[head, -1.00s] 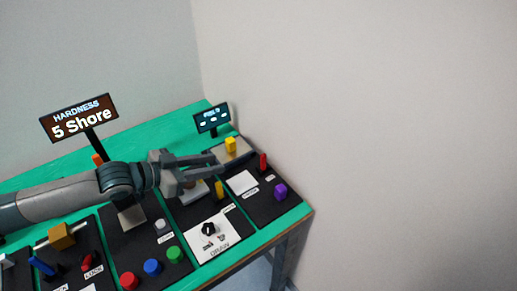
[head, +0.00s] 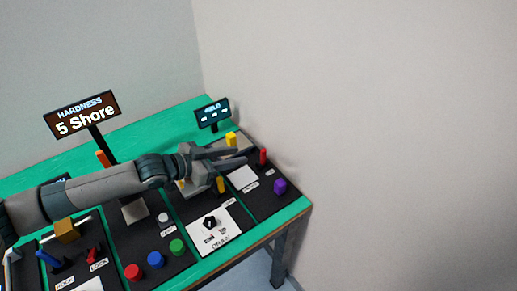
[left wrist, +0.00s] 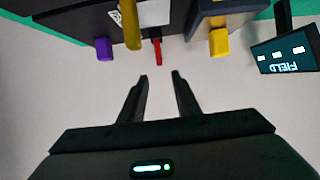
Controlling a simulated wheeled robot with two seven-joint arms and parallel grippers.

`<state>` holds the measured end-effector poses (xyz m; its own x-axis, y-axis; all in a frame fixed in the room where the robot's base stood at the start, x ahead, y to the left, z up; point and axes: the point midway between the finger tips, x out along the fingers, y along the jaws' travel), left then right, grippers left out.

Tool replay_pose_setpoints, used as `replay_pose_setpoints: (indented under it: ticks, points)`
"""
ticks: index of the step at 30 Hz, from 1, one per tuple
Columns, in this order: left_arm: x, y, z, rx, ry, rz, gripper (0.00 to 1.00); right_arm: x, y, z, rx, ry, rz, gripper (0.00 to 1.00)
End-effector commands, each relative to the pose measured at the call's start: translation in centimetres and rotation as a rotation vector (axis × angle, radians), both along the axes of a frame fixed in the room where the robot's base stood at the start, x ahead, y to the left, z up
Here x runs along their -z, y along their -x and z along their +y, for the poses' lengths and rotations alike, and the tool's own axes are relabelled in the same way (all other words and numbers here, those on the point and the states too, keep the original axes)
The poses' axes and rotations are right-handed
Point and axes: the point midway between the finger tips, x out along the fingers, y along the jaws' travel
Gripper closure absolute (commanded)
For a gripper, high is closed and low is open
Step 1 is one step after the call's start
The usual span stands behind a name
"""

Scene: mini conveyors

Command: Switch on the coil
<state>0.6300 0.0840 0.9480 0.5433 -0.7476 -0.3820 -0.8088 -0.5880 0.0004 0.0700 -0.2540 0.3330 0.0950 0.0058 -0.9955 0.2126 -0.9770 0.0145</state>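A small red lever (head: 263,157) stands upright on the black panel at the right end of the table; it also shows in the left wrist view (left wrist: 157,50), just ahead of the gap between my fingers. A small display reading FIELD (head: 212,113) stands behind that panel, and it shows in the left wrist view (left wrist: 285,52). No coil label is readable. My left gripper (head: 240,153) is open and empty, its fingers pointing at the red lever; in the left wrist view the fingertips (left wrist: 160,75) are apart and short of it. My right gripper is not in view.
A yellow block (head: 231,139) and a purple block (head: 280,186) are on the same panel. A yellow handle (head: 220,185) stands close below my left gripper. The DRAIN panel (head: 226,226) has a black knob. A wall rises beyond the table's right edge.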

Motion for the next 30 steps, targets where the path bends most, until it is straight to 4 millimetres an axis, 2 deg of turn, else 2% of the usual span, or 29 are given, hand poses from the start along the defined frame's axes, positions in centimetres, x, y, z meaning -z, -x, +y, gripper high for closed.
replay_pose_setpoints:
  ticks: [4,15,21,30]
  points:
    - [0.8,-1.4,-2.1,0.001,0.0,0.002,0.7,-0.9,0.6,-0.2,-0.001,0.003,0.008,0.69]
    - [3.0,-4.6,-6.3,0.0,0.0,0.0,0.7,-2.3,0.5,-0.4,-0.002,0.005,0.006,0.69]
    - [3.7,-5.3,-7.3,0.0,-0.001,0.001,0.7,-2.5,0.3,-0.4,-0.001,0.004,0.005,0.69]
    - [3.9,-5.4,-7.5,0.0,-0.001,0.001,0.7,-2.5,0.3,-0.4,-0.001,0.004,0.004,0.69]
